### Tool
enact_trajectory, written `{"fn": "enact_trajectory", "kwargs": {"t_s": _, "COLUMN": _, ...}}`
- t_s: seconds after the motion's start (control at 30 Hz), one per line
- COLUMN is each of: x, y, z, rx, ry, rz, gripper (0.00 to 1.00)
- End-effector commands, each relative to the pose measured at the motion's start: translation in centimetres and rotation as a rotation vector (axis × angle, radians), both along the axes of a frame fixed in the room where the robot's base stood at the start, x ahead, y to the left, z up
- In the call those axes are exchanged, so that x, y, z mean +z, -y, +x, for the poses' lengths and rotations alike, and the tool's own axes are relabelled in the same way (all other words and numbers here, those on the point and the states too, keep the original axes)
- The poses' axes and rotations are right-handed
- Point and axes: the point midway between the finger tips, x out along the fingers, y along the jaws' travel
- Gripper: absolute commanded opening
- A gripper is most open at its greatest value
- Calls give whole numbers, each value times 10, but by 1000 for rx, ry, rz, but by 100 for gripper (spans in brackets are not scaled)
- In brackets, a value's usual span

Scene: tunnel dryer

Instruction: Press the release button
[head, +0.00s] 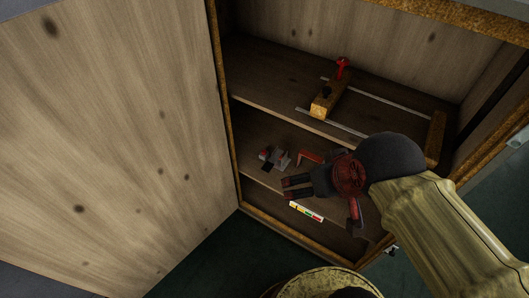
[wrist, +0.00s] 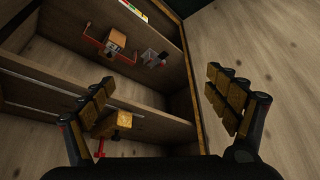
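My gripper (head: 289,187) is in front of the open wooden cabinet, near its lower shelf. In the wrist view my gripper (wrist: 160,80) has its two padded fingers wide apart with nothing between them. A wooden block (head: 320,107) with a dark knob (head: 327,92) and a red part (head: 342,68) sits on metal rails on the upper shelf. On the lower shelf are a grey device (head: 273,157) and a red bracket (head: 309,157); the wrist view shows a small wooden block (wrist: 117,38) beside them. I cannot tell which part is the release button.
The large wooden door (head: 110,150) stands open at the left. The upper shelf's front edge (head: 285,118) lies above the lower shelf. A coloured label strip (head: 306,211) is on the lower front. A round pale-rimmed object (head: 285,286) shows at the bottom edge.

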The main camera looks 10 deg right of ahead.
Motion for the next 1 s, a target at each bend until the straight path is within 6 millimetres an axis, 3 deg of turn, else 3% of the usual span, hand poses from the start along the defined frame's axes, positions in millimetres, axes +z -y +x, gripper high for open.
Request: {"fn": "enact_trajectory", "kwargs": {"t_s": 1.0, "x": 0, "y": 0, "z": 0, "rx": 0, "ry": 0, "rz": 0, "gripper": 27}}
